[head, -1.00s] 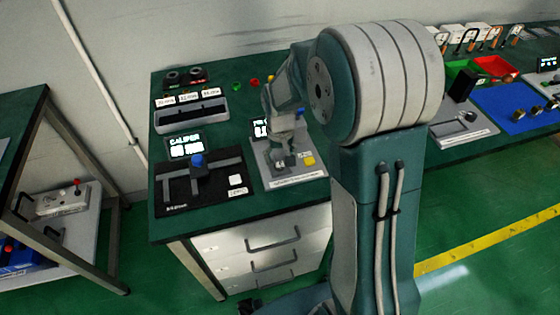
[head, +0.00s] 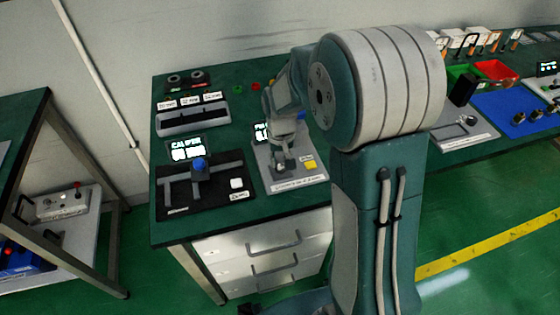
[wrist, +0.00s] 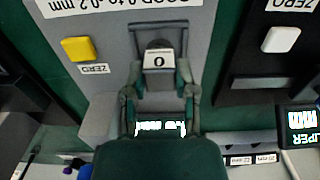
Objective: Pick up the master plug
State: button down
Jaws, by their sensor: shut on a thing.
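The master plug (wrist: 159,61), a dark piece with a white label marked 0, sits between the fingers of my gripper (wrist: 159,82) in the wrist view. My gripper is shut on it, over the grey gauge plate (wrist: 118,35) with a yellow ZERO button (wrist: 78,49). In the head view my gripper (head: 281,160) is low over the same plate (head: 295,181), and the plug is too small to make out clearly. I cannot tell whether the plug touches the plate. My wrist hides part of the lit gauge display (wrist: 160,128).
The black caliper station (head: 178,205) with a blue knob (head: 199,164) stands close on the left. A grey slotted block (head: 192,119) is behind it. Green (head: 462,72) and red (head: 495,68) bins and a blue mat (head: 505,112) are farther right. The bench's front edge is near.

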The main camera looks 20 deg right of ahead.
notch_tip(320, 180, up, 3)
jog(key=shift+s+f, duration=0.1)
jog(key=s+a+r, duration=0.2)
jog(key=s+r, duration=0.7)
jog(key=s, duration=0.4)
jog(key=shift+s+r, duration=0.15)
jog(key=shift+s, duration=0.15)
